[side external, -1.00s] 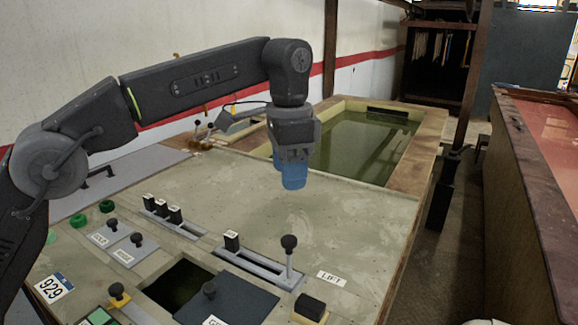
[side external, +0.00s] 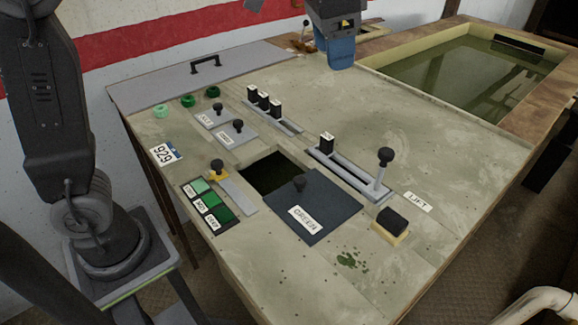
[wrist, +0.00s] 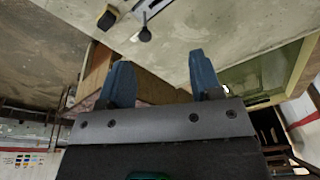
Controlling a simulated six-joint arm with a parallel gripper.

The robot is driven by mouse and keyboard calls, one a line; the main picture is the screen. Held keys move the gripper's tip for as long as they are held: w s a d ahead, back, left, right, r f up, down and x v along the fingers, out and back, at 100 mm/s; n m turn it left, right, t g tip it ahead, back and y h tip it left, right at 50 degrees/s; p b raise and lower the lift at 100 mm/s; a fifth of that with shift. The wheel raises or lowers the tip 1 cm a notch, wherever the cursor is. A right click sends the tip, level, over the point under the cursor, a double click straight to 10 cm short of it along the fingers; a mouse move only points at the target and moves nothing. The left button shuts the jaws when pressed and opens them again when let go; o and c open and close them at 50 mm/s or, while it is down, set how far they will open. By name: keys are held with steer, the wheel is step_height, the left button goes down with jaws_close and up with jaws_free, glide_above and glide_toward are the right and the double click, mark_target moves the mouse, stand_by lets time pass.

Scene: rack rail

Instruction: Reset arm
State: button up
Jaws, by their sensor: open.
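My gripper (side external: 341,50) is at the top edge of the side view, over the far part of the work panel (side external: 400,120). Only its lower end with the blue fingers shows there; the rest is cut off by the frame. In the wrist view my gripper (wrist: 162,80) has its two blue fingers spread apart with nothing between them. The fingers appear clear of the panel's controls. My arm's lower links stand at the left of the side view.
The panel carries a lever with a round black knob (side external: 385,155), a black block on a yellow base (side external: 391,221), a dark GREEN plate (side external: 325,225) beside a square opening (side external: 268,172), and several black switches (side external: 264,101). A tank of green water (side external: 470,70) lies at back right.

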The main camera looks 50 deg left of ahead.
steer(key=s+a+f+n+t, duration=0.1)
steer(key=s+a+f, duration=0.3)
steer(key=s, duration=0.5)
steer(key=s+a+f+n+t, duration=0.2)
steer(key=s+a+f+n, duration=0.2)
steer(key=s+f, duration=0.3)
steer(key=s+a, duration=0.1)
steer(key=s, duration=0.2)
steer(key=shift+s+f+n, duration=0.25)
steer(key=shift+f+n, duration=0.05)
steer(key=shift+f, duration=0.05)
